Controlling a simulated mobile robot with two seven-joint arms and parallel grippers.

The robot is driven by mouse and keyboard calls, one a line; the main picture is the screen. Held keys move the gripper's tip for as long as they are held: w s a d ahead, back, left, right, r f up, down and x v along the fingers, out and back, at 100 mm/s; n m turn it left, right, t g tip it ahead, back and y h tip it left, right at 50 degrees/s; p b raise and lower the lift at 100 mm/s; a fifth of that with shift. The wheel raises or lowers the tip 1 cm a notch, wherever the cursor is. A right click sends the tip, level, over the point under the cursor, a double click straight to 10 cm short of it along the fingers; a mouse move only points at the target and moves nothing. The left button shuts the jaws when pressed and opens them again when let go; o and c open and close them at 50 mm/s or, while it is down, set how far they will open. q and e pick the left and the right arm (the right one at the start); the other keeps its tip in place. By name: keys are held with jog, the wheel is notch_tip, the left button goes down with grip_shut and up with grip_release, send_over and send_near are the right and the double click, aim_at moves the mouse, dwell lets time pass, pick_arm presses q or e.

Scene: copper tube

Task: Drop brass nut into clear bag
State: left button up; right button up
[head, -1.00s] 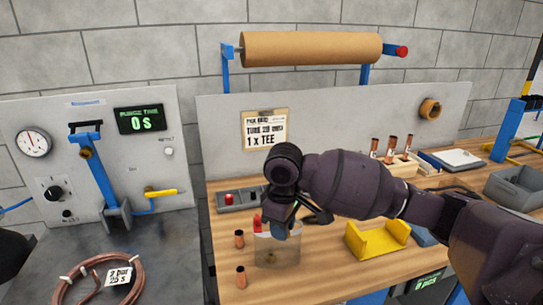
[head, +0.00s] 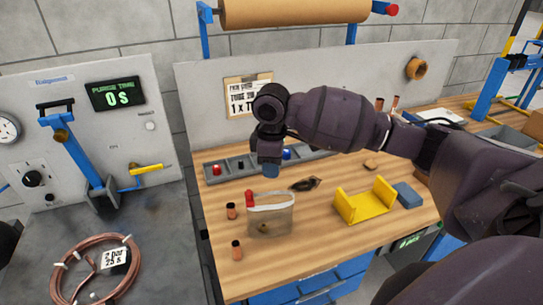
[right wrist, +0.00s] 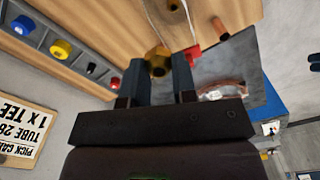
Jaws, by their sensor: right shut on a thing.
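The clear bag (head: 271,222) stands open on the wooden bench in the head view, with its pale rim facing up. A small dark spot shows low on its front. My right gripper (head: 271,171) is above and behind the bag's rim, pointing down, apart from it. In the right wrist view the brass nut (right wrist: 158,61) sits at the tips of my right gripper (right wrist: 160,74), which is shut on it. The nut is hidden in the head view. My left gripper is not in view.
A red-capped item (head: 249,198) stands at the bag's left rim. A grey parts tray (head: 225,168) lies behind.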

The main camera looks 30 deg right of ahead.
jog(key=shift+f, duration=1.05)
jog(key=o, duration=1)
jog(key=shift+r, duration=0.1)
notch_tip(320, 180, up, 11)
jog(key=shift+f+b, duration=0.15)
jog(key=shift+b, duration=0.2)
